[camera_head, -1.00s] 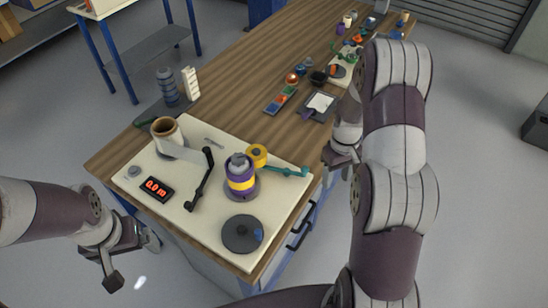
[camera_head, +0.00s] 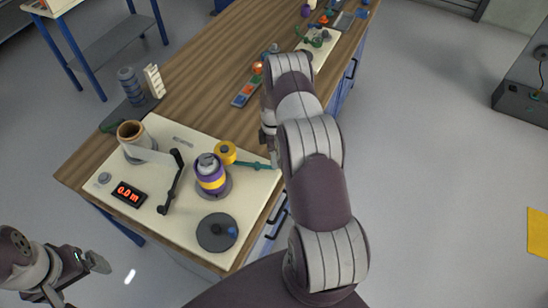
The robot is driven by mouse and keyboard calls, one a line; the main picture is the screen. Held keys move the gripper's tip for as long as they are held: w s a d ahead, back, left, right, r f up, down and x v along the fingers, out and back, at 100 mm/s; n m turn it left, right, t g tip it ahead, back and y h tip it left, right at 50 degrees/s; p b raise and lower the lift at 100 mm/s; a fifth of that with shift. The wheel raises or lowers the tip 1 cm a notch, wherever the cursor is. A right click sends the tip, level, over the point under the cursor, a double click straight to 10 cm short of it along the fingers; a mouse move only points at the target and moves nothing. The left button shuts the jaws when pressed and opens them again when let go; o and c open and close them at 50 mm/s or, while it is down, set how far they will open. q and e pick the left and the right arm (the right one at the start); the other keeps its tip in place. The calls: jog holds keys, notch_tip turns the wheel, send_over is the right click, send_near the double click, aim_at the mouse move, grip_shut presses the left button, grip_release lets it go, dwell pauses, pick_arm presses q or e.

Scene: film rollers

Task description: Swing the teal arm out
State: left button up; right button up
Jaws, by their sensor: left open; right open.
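The teal arm (camera_head: 256,165) is a thin bar on the cream board (camera_head: 165,225). It points right from the yellow roller (camera_head: 225,152), beside the purple and yellow spool (camera_head: 211,178). My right gripper (camera_head: 272,150) is at the bar's right end, partly hidden by my own arm; whether it touches the bar is unclear. It is open. My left gripper (camera_head: 75,277) is open and empty, low at the left, off the table and away from the board.
The board also carries a brown roll (camera_head: 130,131), a black crank (camera_head: 172,182), a red-lit display (camera_head: 128,193) and a dark disc (camera_head: 217,232). A grey ribbed stack (camera_head: 131,87) stands behind. Small items crowd the table's far end.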

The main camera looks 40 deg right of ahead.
jog(key=f, duration=0.3)
jog(key=shift+s+a+p, duration=0.25)
jog(key=shift+s+p, duration=0.1)
jog(key=shift+s, duration=0.05)
jog(key=shift+f, duration=0.2)
grip_shut()
jog(key=shift+s+m, duration=0.1)
jog(key=shift+m, duration=0.2)
jog(key=shift+s+a+f+m+y+b, duration=0.1)
jog(key=shift+s+a+m+y+b, duration=0.15)
jog(key=shift+m+b, duration=0.3)
jog(key=shift+s+a+f+m+y+b, duration=0.1)
jog(key=shift+a+m+b, duration=0.2)
jog(key=shift+m+b, duration=0.25)
jog(key=shift+s+a+r+m+t+y+b, duration=0.15)
jog(key=shift+a+m+b, duration=0.2)
jog(key=shift+m, duration=0.3)
jog(key=shift+s+a+f+m+t+b, duration=0.1)
jog(key=shift+s+a+m+t+b, duration=0.15)
jog(key=shift+m, duration=0.45)
jog(key=shift+s+a+r+m+t+y+b, duration=0.1)
jog(key=shift+a+m+b, duration=0.25)
jog(key=shift+m, duration=0.3)
jog(key=shift+a, duration=0.15)
